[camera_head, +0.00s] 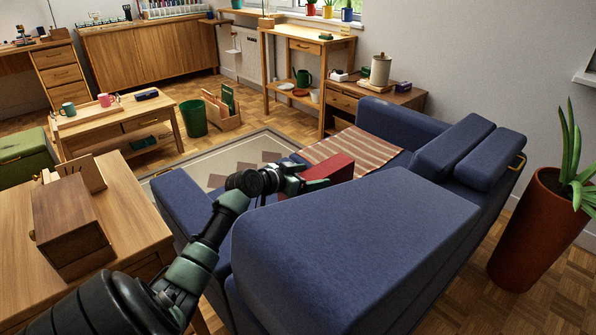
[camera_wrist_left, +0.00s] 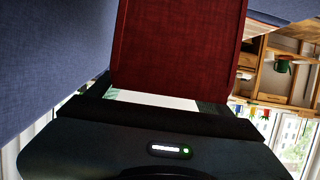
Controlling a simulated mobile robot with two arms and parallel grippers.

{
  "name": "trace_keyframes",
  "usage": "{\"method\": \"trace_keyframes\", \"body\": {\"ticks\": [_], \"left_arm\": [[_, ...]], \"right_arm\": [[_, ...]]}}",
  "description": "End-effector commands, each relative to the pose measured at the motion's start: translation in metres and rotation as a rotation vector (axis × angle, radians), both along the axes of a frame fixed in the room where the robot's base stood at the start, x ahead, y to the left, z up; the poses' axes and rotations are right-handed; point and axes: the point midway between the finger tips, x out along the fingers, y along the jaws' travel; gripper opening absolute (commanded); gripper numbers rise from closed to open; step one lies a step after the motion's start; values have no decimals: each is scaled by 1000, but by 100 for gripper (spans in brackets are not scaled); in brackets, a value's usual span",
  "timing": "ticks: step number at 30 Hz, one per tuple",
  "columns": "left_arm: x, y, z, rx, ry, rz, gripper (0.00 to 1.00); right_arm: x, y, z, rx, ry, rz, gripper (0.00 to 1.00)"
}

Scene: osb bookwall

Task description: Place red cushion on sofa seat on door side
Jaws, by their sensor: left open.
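The red cushion (camera_head: 328,169) is at the blue sofa (camera_head: 355,235), beyond the near backrest, beside the striped throw (camera_head: 352,153). My left gripper (camera_head: 302,182) is open, reaching over the sofa right at the cushion's near side. In the left wrist view the cushion (camera_wrist_left: 178,45) fills the top middle, straight ahead of the gripper (camera_wrist_left: 155,108). I cannot tell whether the fingers touch it. The cushion's lower part and much of the seat are hidden by the backrest and my arm. My right gripper is not in view.
A wooden table (camera_head: 125,215) with a brown box (camera_head: 70,225) stands at the left. A potted plant (camera_head: 535,225) stands right of the sofa. A coffee table (camera_head: 110,122), a green bin (camera_head: 193,118) and a rug (camera_head: 225,160) lie beyond.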

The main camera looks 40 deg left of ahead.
Motion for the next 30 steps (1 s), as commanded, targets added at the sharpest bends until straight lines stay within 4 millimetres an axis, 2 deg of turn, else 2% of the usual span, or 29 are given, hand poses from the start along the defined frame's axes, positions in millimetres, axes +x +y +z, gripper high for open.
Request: {"method": "trace_keyframes", "body": {"ticks": [3, 9, 15, 21, 30], "left_arm": [[-22, 2, 8, 5, 4, -2, 80], [-63, 5, 23, 2, 4, -1, 80], [-92, 8, 33, 1, 2, 0, 80], [-102, 8, 38, 0, 0, -1, 80], [-102, 8, 38, 1, 0, 0, 80]], "right_arm": [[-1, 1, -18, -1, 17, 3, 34], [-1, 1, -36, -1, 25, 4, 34], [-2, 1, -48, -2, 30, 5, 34], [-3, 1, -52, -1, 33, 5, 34], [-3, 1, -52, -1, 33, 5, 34]]}}
